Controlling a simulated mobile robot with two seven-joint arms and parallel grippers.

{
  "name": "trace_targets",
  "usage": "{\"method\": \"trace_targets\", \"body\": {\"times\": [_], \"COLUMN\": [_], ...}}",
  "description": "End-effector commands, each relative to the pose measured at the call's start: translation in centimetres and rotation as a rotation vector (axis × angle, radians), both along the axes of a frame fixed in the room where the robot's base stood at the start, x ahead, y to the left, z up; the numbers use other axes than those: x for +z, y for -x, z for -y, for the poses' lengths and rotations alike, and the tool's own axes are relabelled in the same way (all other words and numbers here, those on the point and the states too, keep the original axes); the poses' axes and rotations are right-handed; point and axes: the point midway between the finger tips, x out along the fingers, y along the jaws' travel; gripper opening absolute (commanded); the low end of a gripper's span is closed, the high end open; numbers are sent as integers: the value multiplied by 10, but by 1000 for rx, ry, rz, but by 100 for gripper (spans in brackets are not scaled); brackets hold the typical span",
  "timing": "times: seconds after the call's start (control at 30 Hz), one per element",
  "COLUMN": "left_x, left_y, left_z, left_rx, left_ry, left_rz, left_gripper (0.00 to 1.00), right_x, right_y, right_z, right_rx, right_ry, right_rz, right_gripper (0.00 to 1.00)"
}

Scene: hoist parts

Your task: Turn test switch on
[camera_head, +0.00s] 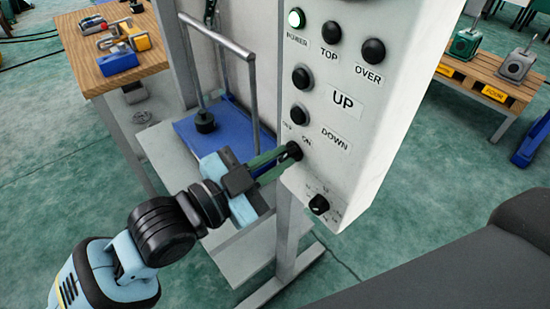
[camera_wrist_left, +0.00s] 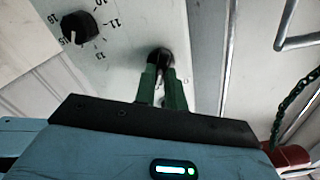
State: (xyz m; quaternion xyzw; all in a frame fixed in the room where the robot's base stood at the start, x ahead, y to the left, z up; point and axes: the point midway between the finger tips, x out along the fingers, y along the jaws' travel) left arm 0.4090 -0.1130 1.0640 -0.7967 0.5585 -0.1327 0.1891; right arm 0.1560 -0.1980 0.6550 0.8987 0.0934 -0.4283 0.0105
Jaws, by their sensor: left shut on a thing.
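The test switch (camera_head: 294,150) is a black knob low on the white control panel (camera_head: 372,130), by labels that read ON and, less clearly, OFF. My left gripper (camera_head: 285,155) has its green fingers shut on this knob. In the left wrist view the knob (camera_wrist_left: 160,57) sits between the two green fingertips (camera_wrist_left: 161,75). The fingers hide part of the knob, so I cannot tell which way it points. My right gripper is not in view.
Above are the UP button (camera_head: 301,77), DOWN button (camera_head: 298,115) and a lit POWER lamp (camera_head: 296,18). A numbered dial (camera_head: 319,204) lies just below. A blue platform (camera_head: 196,140) with a grey frame stands behind my gripper. A wooden table (camera_head: 150,62) holds tools.

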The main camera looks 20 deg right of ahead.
Motion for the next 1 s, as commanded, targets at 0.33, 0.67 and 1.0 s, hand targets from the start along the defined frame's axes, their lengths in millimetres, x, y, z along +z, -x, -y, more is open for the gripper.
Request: {"method": "trace_targets", "body": {"times": [0.33, 0.67, 1.0], "left_x": [-1, -1, 0], "left_y": [0, 0, 0], "left_z": [0, 0, 0], "left_rx": [0, 0, 0], "left_ry": [-25, -26, -26], "left_rz": [67, 70, 68], "left_gripper": [0, 0, 34], "right_x": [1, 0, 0], "right_y": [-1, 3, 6], "right_z": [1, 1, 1], "right_rx": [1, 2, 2], "right_ry": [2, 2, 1], "right_rz": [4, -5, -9], "right_gripper": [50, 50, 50]}}
